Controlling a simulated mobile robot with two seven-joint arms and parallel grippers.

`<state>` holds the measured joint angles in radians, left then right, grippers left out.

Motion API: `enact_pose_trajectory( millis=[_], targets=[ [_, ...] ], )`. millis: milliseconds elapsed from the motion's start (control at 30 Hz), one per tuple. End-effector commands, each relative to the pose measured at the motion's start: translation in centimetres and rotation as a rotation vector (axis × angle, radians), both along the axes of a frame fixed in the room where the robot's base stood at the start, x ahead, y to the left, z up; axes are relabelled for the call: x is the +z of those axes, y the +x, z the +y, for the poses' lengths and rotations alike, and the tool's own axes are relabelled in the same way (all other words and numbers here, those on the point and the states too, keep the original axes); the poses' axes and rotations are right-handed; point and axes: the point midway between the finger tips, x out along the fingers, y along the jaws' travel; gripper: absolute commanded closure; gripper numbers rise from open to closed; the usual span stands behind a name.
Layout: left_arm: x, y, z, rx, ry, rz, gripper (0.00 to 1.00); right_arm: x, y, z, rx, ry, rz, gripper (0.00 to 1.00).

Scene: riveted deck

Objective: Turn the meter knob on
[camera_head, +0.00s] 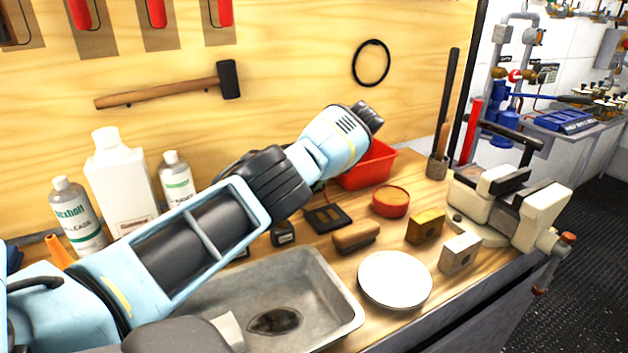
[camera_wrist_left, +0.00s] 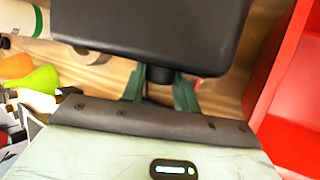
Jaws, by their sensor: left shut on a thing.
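A large dark box, which looks like the meter (camera_wrist_left: 150,30), fills the top of the left wrist view. A short black knob (camera_wrist_left: 160,75) sticks out of its near lower side. My left gripper (camera_wrist_left: 159,88) has its two green fingers on either side of the knob and is shut on it. The knob's marking or setting cannot be read. In the head view my left arm crosses from the lower left, and its wrist hides the gripper and the meter. My right gripper is in neither view.
A red bin (camera_head: 372,167) stands close to the right of my gripper, its wall (camera_wrist_left: 290,100) also in the wrist view. Bottles (camera_head: 120,178) stand left. A metal sink (camera_head: 335,305), white plate (camera_head: 395,280), blocks (camera_head: 425,227) and a vise (camera_head: 505,200) lie nearer on the bench.

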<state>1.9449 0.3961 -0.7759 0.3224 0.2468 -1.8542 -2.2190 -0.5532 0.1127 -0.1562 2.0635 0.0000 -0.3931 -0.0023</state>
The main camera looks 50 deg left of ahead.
Motion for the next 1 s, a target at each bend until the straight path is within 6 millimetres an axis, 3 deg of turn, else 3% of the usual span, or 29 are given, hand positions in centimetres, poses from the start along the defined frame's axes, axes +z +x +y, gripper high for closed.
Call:
enact_pose_trajectory(
  millis=[200,233,400,800,1000],
  targets=[
    [0.0,0.0,0.1,0.001,0.002,0.001,0.93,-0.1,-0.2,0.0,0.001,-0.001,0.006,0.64],
    [0.0,0.0,0.1,0.001,0.002,0.0,0.67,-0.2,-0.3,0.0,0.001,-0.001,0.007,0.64],
    [0.0,0.0,0.1,0.001,0.001,0.0,0.48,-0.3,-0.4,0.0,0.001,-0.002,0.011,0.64],
    [0.0,0.0,0.0,0.0,0.0,0.0,0.48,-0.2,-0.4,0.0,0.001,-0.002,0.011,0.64],
    [1.1,-0.1,-0.3,0.0,-0.001,-0.002,0.48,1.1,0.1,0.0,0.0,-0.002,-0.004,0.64]
  ],
)
